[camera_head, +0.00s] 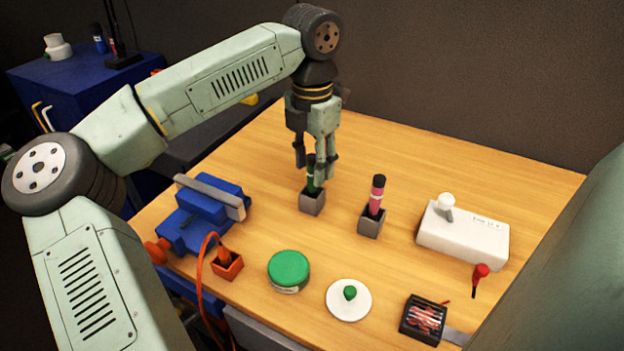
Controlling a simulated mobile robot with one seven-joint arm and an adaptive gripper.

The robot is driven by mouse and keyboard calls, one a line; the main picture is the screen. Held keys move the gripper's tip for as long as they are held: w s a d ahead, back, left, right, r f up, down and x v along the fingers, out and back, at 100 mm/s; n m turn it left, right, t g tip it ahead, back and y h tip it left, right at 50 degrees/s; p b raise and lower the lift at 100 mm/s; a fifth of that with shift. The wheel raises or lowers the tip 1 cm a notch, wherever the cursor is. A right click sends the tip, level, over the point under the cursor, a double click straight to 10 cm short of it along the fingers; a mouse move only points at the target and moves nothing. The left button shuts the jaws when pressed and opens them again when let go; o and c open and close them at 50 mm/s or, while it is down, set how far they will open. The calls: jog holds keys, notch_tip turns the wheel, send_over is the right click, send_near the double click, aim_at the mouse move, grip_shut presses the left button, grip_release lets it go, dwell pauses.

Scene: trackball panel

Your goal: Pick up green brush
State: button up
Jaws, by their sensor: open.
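The green brush (312,184) stands upright in a small grey square holder (312,203) near the middle of the wooden table. My gripper (317,172) points down over it, open, with its fingers at the level of the brush's upper part. The fingers partly hide the brush's top. Whether they touch the brush, I cannot tell.
A pink brush (377,195) in a grey holder stands right of it. A blue vise (205,215) is left. A green-lidded jar (288,268), a white disc (348,302) and a white joystick box (463,235) are nearby. The table's back right is clear.

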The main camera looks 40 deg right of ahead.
aim_at(312, 179)
notch_tip(312, 179, down, 4)
jog(key=shift+f+p, duration=0.15)
jog(key=shift+p, duration=0.4)
jog(key=shift+c, duration=0.2)
grip_shut()
